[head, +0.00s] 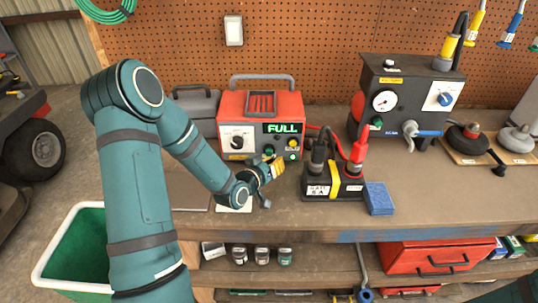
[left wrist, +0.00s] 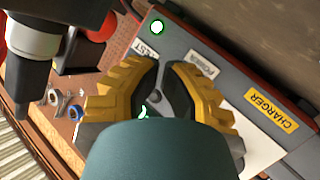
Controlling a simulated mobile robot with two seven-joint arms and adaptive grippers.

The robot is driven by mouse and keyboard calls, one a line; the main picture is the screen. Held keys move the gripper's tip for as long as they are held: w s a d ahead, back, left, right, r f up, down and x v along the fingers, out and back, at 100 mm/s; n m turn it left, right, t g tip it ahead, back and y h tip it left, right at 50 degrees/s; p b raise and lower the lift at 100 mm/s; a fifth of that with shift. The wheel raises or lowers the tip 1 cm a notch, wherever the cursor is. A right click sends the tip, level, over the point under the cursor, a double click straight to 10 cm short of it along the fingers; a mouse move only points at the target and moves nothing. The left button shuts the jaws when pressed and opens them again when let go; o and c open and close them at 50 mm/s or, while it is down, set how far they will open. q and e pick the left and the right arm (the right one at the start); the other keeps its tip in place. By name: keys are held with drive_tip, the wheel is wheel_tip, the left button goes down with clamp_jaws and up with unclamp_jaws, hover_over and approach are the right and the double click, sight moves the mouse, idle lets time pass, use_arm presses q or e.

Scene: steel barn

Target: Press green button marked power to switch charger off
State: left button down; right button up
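The charger (head: 262,108) is a red box with a grey front, a dial and a green FULL display (head: 283,128). A dark green button (head: 270,149) sits below the display, just above my left gripper (head: 277,166). A small lit green round (head: 293,157) is right of it, under a yellow button (head: 292,143). The left wrist view shows the lit round (left wrist: 157,27), a TEST label (left wrist: 147,47) and a POWER label (left wrist: 203,72), upside down. My left fingers (left wrist: 165,65) are drawn together, empty, close before the panel; contact cannot be told. They hide part of it. My right gripper is out of view.
A black battery (head: 333,183) with red and black clamps stands right of the gripper, a blue sponge (head: 379,198) beside it. A dark gauge unit (head: 402,100) stands further right. A grey case (head: 196,108) is left of the charger. The front bench strip is mostly clear.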

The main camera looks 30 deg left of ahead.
use_arm(q)
drive_tip(key=shift+w+a, duration=0.2)
drive_tip(key=shift+w, duration=0.15)
drive_tip(key=shift+w+a+b, duration=0.3)
drive_tip(key=shift+w+a, duration=0.05)
drive_tip(key=shift+w, duration=0.25)
idle(1.1)
drive_tip(key=shift+s+d+b, duration=0.2)
drive_tip(key=shift+s+d, duration=0.1)
drive_tip(key=shift+s, duration=0.2)
drive_tip(key=shift+s+d+b, duration=0.15)
drive_tip(key=shift+s+d, duration=0.15)
drive_tip(key=shift+s, duration=0.2)
drive_tip(key=shift+s+d+b, duration=0.4)
drive_tip(key=shift+s+d, duration=0.15)
drive_tip(key=shift+s, duration=0.3)
drive_tip(key=shift+s+d+b, duration=0.35)
drive_tip(key=shift+s+d, duration=0.15)
drive_tip(key=shift+s, duration=0.4)
drive_tip(key=shift+s+d+b, duration=0.4)
drive_tip(key=shift+s+d, duration=0.15)
drive_tip(key=shift+s, duration=0.3)
